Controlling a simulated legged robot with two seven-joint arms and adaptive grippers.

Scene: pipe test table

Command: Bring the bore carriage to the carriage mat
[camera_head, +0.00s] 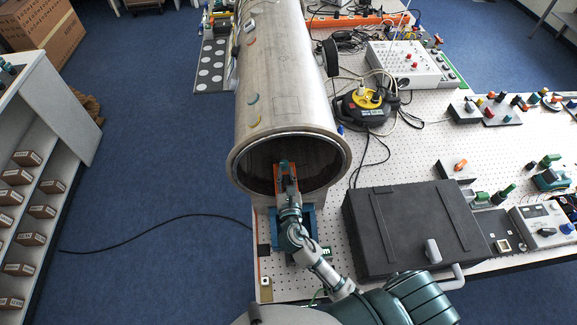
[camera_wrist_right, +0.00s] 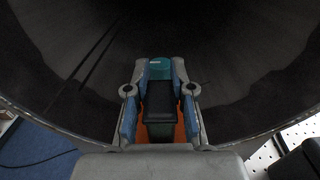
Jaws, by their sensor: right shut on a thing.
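The bore carriage (camera_wrist_right: 160,68) shows in the right wrist view as a teal block, with a black block and orange parts nearer the camera. In the head view its teal and orange parts (camera_head: 284,165) show inside the pipe's near mouth. My right gripper (camera_wrist_right: 160,95) is shut on the black block, one blue-padded finger on each side. In the head view the right gripper (camera_head: 287,185) reaches into the pipe mouth from below. My left gripper is not in view. I cannot make out the carriage mat for certain.
The large grey pipe (camera_head: 287,75) lies lengthwise on the perforated table (camera_head: 420,150), its rim around my right gripper. A black case (camera_head: 400,228) stands right of the mouth. A cable reel (camera_head: 362,105) and instruments lie farther right. A shelf of boxes (camera_head: 45,165) stands left.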

